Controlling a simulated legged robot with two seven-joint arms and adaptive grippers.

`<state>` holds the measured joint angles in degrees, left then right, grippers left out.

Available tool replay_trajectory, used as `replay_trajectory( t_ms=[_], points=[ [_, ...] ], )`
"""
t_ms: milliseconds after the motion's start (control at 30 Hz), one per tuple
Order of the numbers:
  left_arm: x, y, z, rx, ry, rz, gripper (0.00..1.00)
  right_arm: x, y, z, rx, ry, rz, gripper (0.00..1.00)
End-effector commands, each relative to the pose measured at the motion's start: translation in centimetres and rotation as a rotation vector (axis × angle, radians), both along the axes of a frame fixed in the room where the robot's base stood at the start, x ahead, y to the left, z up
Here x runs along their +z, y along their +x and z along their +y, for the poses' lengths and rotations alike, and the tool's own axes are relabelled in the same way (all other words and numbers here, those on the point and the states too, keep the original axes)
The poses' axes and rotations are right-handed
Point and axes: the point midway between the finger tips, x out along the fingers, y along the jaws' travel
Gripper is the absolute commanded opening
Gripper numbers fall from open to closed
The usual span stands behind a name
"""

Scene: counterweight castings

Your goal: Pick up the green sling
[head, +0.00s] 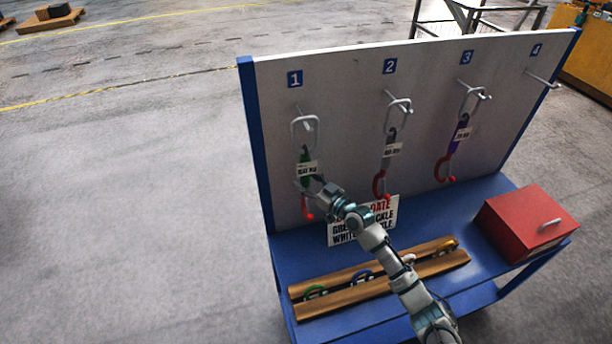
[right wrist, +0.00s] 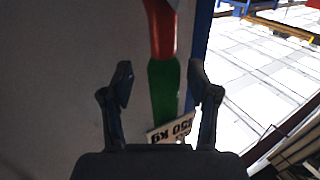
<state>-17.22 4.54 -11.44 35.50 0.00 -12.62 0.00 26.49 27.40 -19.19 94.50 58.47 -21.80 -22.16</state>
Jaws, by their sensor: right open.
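The green sling (head: 305,172) hangs from a metal ring on peg 1 of the white board. It has a white weight tag (head: 307,168) and a red hook (head: 308,209) at its lower end. My right gripper (head: 315,188) is at the sling's lower part, just below the tag. In the right wrist view, the open right gripper (right wrist: 160,80) has one finger on each side of the green sling (right wrist: 163,92); I cannot tell whether they touch it. The tag (right wrist: 170,130) appears upside down there, reading 450 kg. My left gripper is not in view.
A grey sling (head: 388,157) and a purple sling (head: 459,137) hang at pegs 2 and 3; peg 4 (head: 543,79) is bare. Below are a lettered sign (head: 345,235), a wooden rack (head: 330,303) with coloured shackles, and a red box (head: 525,222) on the blue bench (head: 285,243).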

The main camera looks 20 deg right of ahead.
Motion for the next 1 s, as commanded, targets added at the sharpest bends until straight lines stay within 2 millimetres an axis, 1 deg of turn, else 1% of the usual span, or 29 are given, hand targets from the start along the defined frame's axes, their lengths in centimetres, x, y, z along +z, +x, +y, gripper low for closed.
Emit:
replay_trajectory(
  t_ms=[67, 267, 367, 400, 467, 500, 533, 1000],
  points=[
    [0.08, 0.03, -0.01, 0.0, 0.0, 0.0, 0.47, 0.01, 0.37, 0.2, 0.0, 0.0, 0.0, 0.6],
    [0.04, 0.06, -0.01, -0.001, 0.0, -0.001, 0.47, -0.02, 0.34, 0.3, 0.0, -0.001, 0.0, 0.6],
    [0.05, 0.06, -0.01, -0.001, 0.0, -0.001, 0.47, -0.03, 0.35, 0.26, 0.0, -0.001, 0.0, 0.38],
    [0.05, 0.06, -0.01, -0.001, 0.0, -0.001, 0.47, -0.04, 0.35, 0.24, 0.0, 0.0, 0.0, 0.28],
    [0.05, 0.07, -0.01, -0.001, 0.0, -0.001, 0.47, -0.04, 0.36, 0.21, 0.0, 0.0, 0.0, 0.13],
    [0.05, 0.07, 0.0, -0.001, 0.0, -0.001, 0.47, -0.04, 0.36, 0.21, 0.0, 0.0, 0.0, 0.03],
    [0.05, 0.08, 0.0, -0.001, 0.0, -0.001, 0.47, -0.04, 0.38, 0.21, 0.0, 0.0, 0.0, 0.0],
    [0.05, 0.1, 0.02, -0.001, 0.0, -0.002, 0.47, 0.49, 0.34, 0.17, -0.001, 0.002, -0.007, 0.0]
  ],
)
